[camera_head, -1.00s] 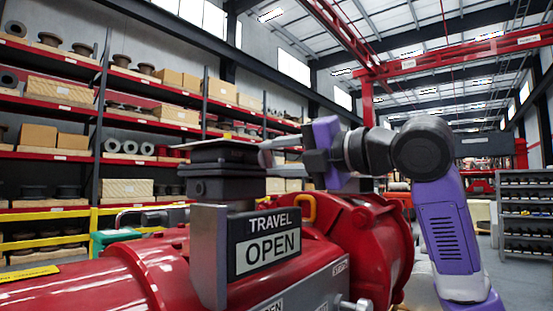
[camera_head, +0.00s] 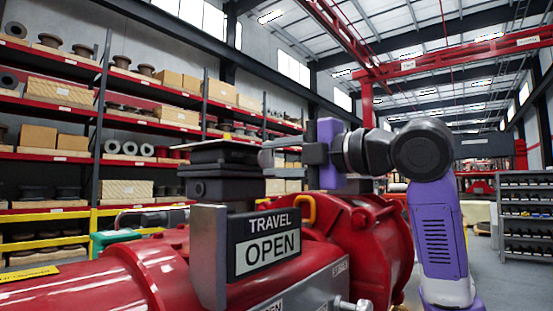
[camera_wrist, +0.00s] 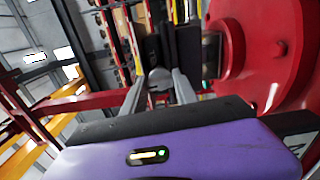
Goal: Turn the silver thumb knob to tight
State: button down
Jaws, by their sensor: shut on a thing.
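The red valve actuator (camera_head: 110,275) carries a dark indicator housing (camera_head: 225,183) and a sign reading TRAVEL OPEN (camera_head: 266,243). My gripper (camera_head: 268,153) is beside the right side of the housing's top, its grey fingers pointing left. In the wrist view, its two fingers (camera_wrist: 160,90) stand either side of a small grey rounded piece, which looks like the silver thumb knob (camera_wrist: 159,76). The gripper is shut on it. In the head view the knob is hidden by the fingers, and I cannot read its setting.
A grey upright plate (camera_head: 208,255) stands in front of the housing, left of the sign. A yellow lifting eye (camera_head: 307,209) is below my gripper. Shelves with boxes (camera_head: 128,189) stand behind at left, and a dark bin rack (camera_head: 526,212) at right.

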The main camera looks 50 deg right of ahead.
jog(key=shift+f, duration=0.1)
jog(key=c, duration=1)
grip_release()
jog(key=shift+o, duration=0.2)
jog(key=s+b, duration=0.1)
jog(key=s, duration=0.7)
jog(key=shift+d+b, duration=0.2)
jog(key=shift+b, duration=0.2)
